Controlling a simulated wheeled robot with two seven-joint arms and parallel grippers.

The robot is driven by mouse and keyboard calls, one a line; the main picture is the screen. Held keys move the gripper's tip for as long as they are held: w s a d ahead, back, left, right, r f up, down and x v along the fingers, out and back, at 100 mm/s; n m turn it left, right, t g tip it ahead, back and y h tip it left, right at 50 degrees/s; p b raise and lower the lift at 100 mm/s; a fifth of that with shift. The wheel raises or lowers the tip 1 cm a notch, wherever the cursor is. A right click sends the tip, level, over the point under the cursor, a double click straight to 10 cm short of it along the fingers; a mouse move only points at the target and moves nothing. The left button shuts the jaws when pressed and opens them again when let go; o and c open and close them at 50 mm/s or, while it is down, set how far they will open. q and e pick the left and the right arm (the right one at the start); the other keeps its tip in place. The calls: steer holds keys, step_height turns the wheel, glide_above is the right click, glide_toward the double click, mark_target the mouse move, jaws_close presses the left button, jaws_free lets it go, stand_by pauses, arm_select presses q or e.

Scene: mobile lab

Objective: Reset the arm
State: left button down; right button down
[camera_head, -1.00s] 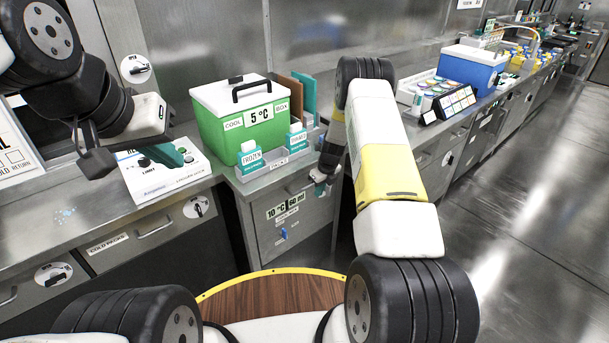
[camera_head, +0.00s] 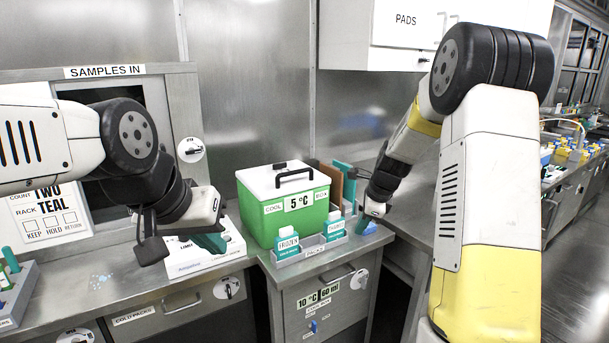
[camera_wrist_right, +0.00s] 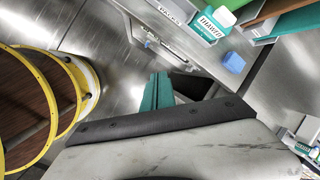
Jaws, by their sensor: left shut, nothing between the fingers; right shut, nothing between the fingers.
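My right arm comes in from the right in the head view. Its gripper (camera_head: 366,226) is small and points down at the right front corner of the counter, beside the cooler's label rack. In the right wrist view its teal fingers (camera_wrist_right: 157,92) are together, with nothing between them. My left arm reaches in from the left. Its gripper (camera_head: 208,243) points down with teal fingertips shut, over or just in front of a white box (camera_head: 185,262) on the left counter. I cannot tell whether they touch the box.
A green cooler (camera_head: 290,215) with a white lid reads 5 °C. A blue block (camera_head: 366,228) is by the right gripper. A pads cupboard (camera_head: 400,55) hangs above. A teal-capped tube rack (camera_head: 15,295) stands far left.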

steer(key=s+a+r+n+t, duration=0.1)
steer(key=s+a+r+n, duration=0.1)
steer(key=s+r+n, duration=0.7)
steer(key=s+a+r+n+t, duration=0.1)
steer(key=s+r+n, duration=0.5)
steer(key=s, duration=0.6)
steer(key=s+r+n, duration=0.1)
steer(key=s+n, duration=0.5)
steer(key=s, duration=0.3)
steer(key=shift+s, duration=0.35)
